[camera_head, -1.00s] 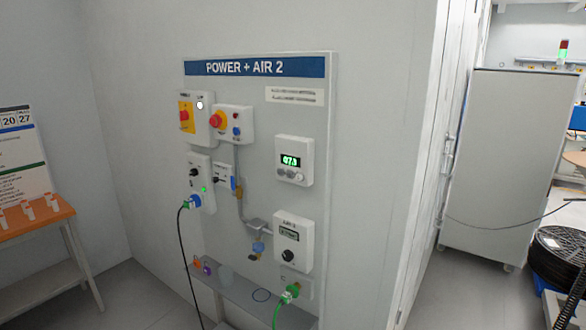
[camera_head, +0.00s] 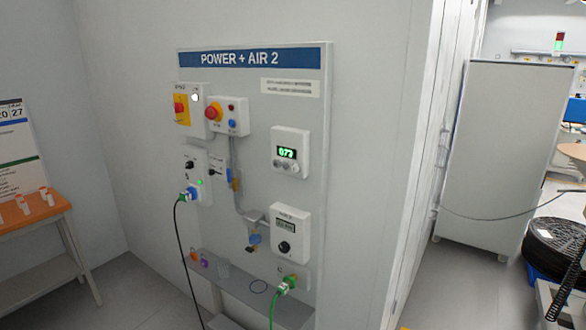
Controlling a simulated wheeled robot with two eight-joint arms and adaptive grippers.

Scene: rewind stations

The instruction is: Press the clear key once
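The POWER + AIR 2 panel (camera_head: 322,110) stands against the wall in the middle of the head view. A white display box (camera_head: 290,152) on its right side shows green digits that look like 073. A row of small round keys (camera_head: 289,165) sits under the digits; their labels are too small to read, so I cannot tell which is the clear key. Neither of my grippers shows in the view.
A red emergency button (camera_head: 213,112) and a yellow-backed red switch (camera_head: 181,108) are on the panel's upper left. An orange-topped bench (camera_head: 30,216) stands left, a grey cabinet (camera_head: 505,150) right. Floor shows beside the panel.

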